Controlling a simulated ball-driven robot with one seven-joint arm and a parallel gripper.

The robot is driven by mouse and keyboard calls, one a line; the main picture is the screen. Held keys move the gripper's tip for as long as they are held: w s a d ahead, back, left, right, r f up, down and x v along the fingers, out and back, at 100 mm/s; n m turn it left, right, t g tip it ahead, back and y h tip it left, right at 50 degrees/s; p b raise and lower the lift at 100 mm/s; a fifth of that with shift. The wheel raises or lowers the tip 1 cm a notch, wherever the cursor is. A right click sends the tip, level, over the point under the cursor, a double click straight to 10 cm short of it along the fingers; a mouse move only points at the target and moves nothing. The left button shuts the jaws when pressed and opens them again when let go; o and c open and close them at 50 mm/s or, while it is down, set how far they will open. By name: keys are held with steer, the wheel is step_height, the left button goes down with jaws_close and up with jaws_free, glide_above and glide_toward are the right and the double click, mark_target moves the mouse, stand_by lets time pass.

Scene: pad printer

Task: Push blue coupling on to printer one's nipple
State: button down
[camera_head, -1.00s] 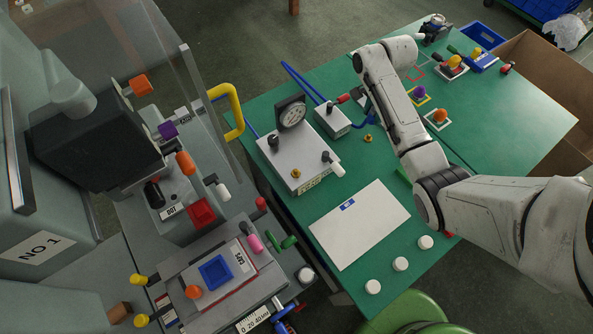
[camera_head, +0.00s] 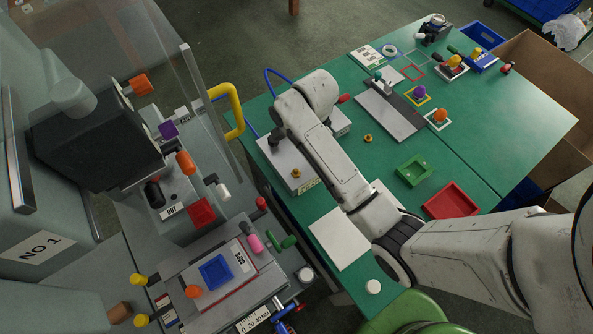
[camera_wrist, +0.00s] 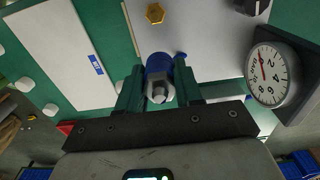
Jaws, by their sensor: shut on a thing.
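My gripper (camera_wrist: 160,75) is shut on the blue coupling (camera_wrist: 157,63) in the wrist view. The coupling is a short blue cylinder between the green fingers, with a metal hex end facing the camera. In the head view my own arm hides the gripper and the coupling; they are over the grey gauge box. A blue hose (camera_head: 267,82) loops behind the arm there. Printer one (camera_head: 44,248), marked NO 1, stands at the left. I cannot make out its nipple in either view, nor tell whether the coupling touches anything.
The grey box (camera_head: 284,160) carries a brass hex fitting (camera_head: 297,173); its dial gauge (camera_wrist: 270,75) shows close by in the wrist view. A yellow handle (camera_head: 238,112) and a clear guard stand between the box and printer. The green table (camera_head: 490,135) has free room at right.

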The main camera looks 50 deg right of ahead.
glide_above(296, 170)
steer(key=shift+w, duration=0.1)
steer(key=shift+f, duration=0.1)
stand_by(0.5)
steer(key=shift+f+b, duration=0.4)
steer(key=shift+f, duration=1.15)
steer(key=shift+f, duration=0.55)
stand_by(0.6)
steer(key=shift+f, duration=0.2)
steer(key=shift+f, duration=0.5)
stand_by(0.4)
steer(key=c, duration=0.7)
jaws_free()
steer(key=shift+o, duration=0.2)
